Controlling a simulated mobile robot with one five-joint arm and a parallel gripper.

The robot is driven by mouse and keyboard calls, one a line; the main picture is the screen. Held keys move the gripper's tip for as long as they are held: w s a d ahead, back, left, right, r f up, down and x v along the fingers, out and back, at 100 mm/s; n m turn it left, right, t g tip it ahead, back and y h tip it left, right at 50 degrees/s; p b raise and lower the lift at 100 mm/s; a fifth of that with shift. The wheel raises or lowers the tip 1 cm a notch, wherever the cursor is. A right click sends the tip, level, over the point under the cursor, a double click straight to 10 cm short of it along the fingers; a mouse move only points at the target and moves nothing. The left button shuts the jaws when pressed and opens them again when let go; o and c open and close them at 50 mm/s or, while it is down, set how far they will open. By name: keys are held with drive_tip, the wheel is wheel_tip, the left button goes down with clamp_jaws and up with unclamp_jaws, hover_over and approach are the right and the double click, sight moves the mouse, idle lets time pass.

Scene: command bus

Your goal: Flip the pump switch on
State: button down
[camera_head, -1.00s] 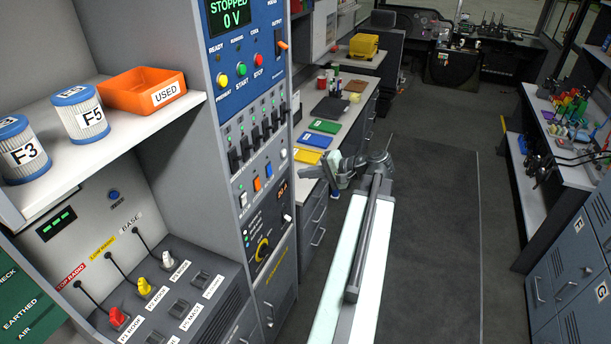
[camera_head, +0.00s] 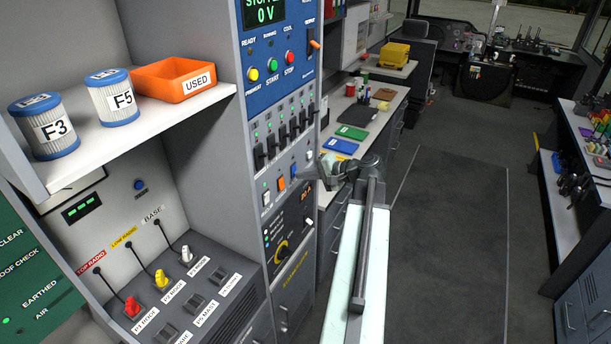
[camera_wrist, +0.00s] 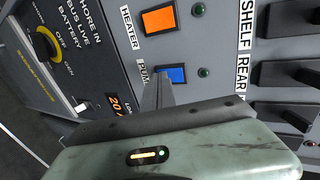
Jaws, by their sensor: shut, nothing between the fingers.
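The pump switch (camera_wrist: 177,75) is a blue rocker on the grey panel, beside a label partly hidden behind my finger. A dark green lamp (camera_wrist: 204,72) sits beside it and looks unlit. In the head view the blue rocker (camera_head: 294,170) is at the right end of a short row of switches. My gripper (camera_head: 302,172) is shut and empty, its tip pointing at the panel beside the blue rocker. In the wrist view my fingertips (camera_wrist: 161,82) overlap the rocker's lower left part. I cannot tell whether they touch it.
An orange heater switch (camera_wrist: 159,20) is close beside the pump switch. A row of black levers (camera_head: 284,138) stands out above. Open floor (camera_head: 450,220) lies to the right.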

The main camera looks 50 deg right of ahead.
drive_tip(key=shift+d+r+p, duration=0.1)
drive_tip(key=shift+r+p, duration=0.7)
drive_tip(key=shift+p, duration=0.15)
drive_tip(key=shift+s+f, duration=0.1)
drive_tip(key=s+d+r+p, duration=0.1)
drive_tip(key=s+d, duration=0.2)
drive_tip(key=s, duration=1)
drive_tip(key=shift+s+d+r, duration=0.15)
